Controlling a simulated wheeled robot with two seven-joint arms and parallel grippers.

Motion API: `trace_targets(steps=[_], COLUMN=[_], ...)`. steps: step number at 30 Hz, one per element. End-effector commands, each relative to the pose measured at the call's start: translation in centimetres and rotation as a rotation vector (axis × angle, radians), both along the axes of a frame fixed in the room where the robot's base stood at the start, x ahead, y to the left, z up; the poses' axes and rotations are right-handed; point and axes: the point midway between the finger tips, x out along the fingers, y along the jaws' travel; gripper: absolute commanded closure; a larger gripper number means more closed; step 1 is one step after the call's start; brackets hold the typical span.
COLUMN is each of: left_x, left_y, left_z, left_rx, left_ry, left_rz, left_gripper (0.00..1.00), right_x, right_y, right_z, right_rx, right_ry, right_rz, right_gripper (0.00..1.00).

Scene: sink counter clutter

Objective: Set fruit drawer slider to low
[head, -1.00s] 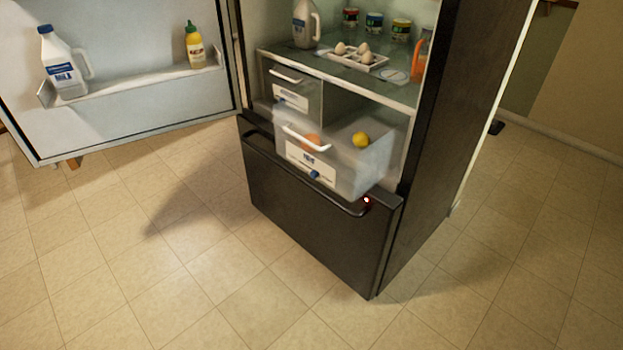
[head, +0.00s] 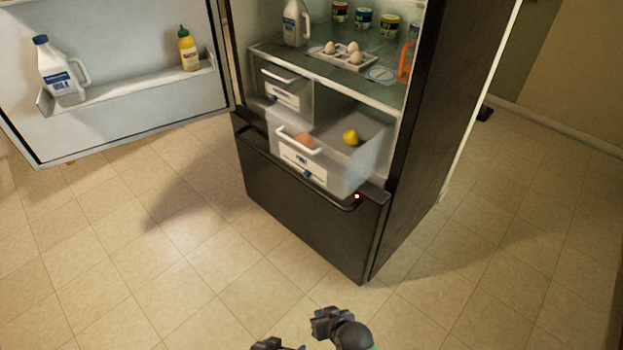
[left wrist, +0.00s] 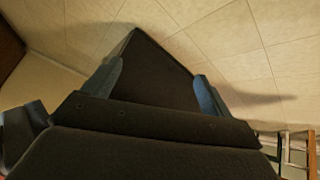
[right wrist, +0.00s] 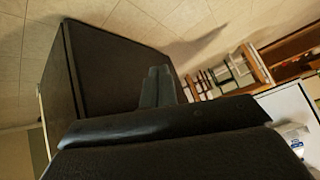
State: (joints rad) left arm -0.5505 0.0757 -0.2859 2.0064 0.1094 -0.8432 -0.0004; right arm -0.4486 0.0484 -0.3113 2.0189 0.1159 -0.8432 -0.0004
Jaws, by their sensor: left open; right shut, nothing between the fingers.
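The fruit drawer (head: 350,165) is the right-hand clear drawer, pulled out of the open refrigerator. It has a white handle (head: 296,141) and a white label (head: 302,163) on its front. A small blue slider knob (head: 307,174) sits at the label's lower edge, right of its middle; its markings are too small to read. My left gripper (head: 275,344) is at the bottom edge of the head view, open and empty, fingers apart in the left wrist view (left wrist: 160,90). My right gripper (head: 326,323) is shut and empty, fingers together in the right wrist view (right wrist: 157,85). Both are well short of the drawer.
A lemon (head: 351,137) and an orange fruit lie in the drawer. The left drawer (head: 285,92) is pushed in. The open door (head: 130,130) holds a milk jug (head: 60,70) and a yellow bottle (head: 188,48). A dark freezer drawer (head: 300,206) is below. The floor in front is clear.

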Motion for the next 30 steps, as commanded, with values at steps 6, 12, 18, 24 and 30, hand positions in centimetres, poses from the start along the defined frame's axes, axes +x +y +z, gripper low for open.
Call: trace_targets(steps=[6,12,18,24,30], left_x=[0.6,0.1,-1.5,-4.1,-7.2], left_y=[1.7,4.1,6.6,8.8,10.7], left_z=[1.8,0.8,-2.0,-5.7,-9.6], left_rx=[0.039,0.091,0.146,0.193,0.235], left_ry=[0.035,0.1,0.184,0.272,0.355], left_rz=[0.009,0.02,0.029,0.034,0.036], left_gripper=[0.15,0.15,0.15,0.15,0.15], right_x=[4.4,8.8,12.7,15.3,16.9], right_y=[2.8,6.5,9.0,8.9,6.3], right_z=[7.2,14.2,20.2,23.4,23.3], right_rx=[0.116,0.351,0.649,0.931,1.175], right_ry=[-0.031,-0.098,-0.175,-0.227,-0.259], right_rz=[0.003,-0.021,-0.109,-0.268,-0.509], right_gripper=[1.0,1.0,1.0,1.0,1.0])
